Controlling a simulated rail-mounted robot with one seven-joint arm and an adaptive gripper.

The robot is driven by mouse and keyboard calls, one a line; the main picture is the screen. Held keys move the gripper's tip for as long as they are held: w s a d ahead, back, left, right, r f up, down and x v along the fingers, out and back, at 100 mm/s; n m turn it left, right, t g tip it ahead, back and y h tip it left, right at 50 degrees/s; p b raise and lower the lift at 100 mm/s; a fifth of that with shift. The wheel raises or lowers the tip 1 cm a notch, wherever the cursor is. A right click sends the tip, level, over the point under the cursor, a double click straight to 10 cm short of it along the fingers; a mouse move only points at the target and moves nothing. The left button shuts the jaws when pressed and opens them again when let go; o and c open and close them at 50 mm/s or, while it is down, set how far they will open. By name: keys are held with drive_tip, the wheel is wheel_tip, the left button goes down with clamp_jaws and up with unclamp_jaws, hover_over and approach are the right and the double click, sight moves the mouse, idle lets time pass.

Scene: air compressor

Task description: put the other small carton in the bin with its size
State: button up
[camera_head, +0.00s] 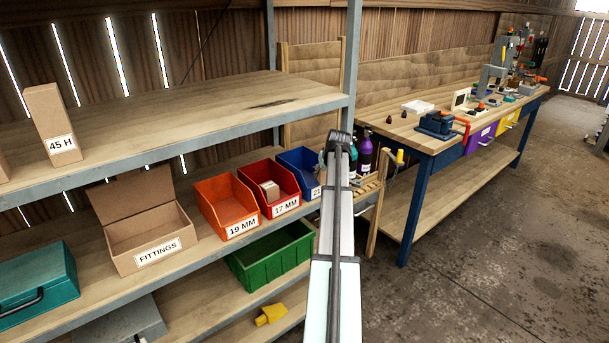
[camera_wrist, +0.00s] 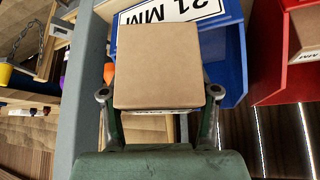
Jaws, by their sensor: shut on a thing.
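My gripper (camera_wrist: 158,98) is shut on a small brown carton (camera_wrist: 158,62) in the wrist view, one finger at each side. Print shows on the carton's near edge, too little to read. The blue bin (camera_wrist: 232,62), with a white label reading 21 MM, lies just beyond the held carton and is partly hidden by it. In the head view the blue bin (camera_head: 297,160) stands at the right end of the bin row, partly behind my arm. The red 17 MM bin (camera_head: 281,208) holds another small carton (camera_head: 270,190). The orange 19 MM bin (camera_head: 240,229) looks empty.
A grey shelf post (camera_wrist: 85,70) runs close beside the held carton. The upper shelf (camera_head: 200,110) overhangs the bins and bears a tall 45 H carton (camera_head: 52,125). An open FITTINGS box (camera_head: 150,240) stands left of the bins. A green crate (camera_head: 270,262) sits below.

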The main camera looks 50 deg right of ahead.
drive_tip(key=w+d+p, duration=0.1)
drive_tip(key=w, duration=0.3)
drive_tip(key=w+d+f+p, duration=0.1)
drive_tip(key=w, duration=0.3)
drive_tip(key=w+d+p, duration=0.1)
drive_tip(key=w, duration=0.3)
drive_tip(key=shift+f+p, duration=1.05)
drive_tip(key=shift+f, duration=1.95)
drive_tip(key=shift+s+a+f+b, duration=0.1)
drive_tip(key=shift+f+b, duration=0.2)
drive_tip(key=shift+f, duration=0.05)
